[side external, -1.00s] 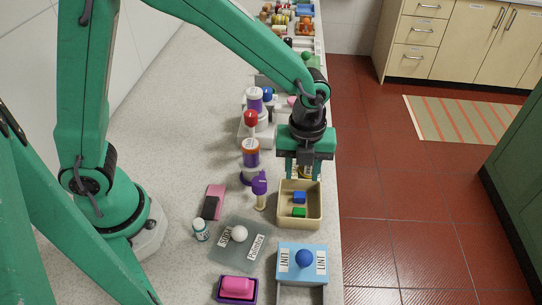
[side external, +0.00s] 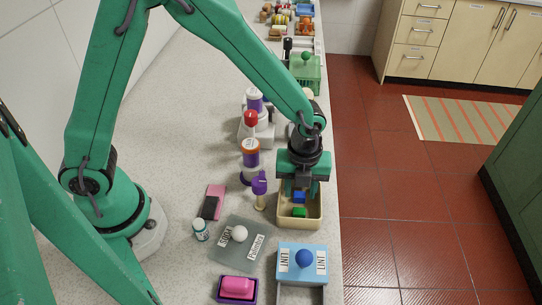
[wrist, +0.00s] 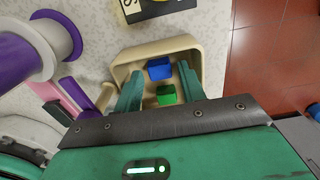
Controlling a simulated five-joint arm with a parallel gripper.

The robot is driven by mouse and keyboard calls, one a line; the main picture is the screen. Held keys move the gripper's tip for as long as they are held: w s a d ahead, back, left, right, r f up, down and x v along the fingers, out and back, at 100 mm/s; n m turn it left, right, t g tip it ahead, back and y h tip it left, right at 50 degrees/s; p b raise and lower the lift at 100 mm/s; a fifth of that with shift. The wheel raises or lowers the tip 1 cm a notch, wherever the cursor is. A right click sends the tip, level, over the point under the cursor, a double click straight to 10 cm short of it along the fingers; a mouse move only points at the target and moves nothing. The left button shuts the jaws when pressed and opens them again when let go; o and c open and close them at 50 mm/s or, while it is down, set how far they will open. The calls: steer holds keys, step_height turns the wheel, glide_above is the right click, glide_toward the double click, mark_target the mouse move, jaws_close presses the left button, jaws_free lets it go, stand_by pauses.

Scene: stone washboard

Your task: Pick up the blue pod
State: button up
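The blue pod (side external: 299,197) is a small blue block in a beige tray (side external: 285,224), just beyond a green block (side external: 299,212). My gripper (side external: 300,192) is pointed down over the tray, open, with a finger toward each side. In the wrist view, the blue pod (wrist: 159,69) and the green block (wrist: 166,95) show between the two green fingers (wrist: 159,76). No contact with the pod is visible. The far part of the tray is partly hidden by my gripper in the side view.
A light blue box (side external: 286,276) with a dark blue ball stands nearer the camera. A purple stand (side external: 259,188) and an orange-ringed jar (side external: 250,155) are left of the tray. The counter edge is close on the right.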

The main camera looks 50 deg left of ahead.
steer(key=shift+f, duration=0.65)
steer(key=c, duration=0.7)
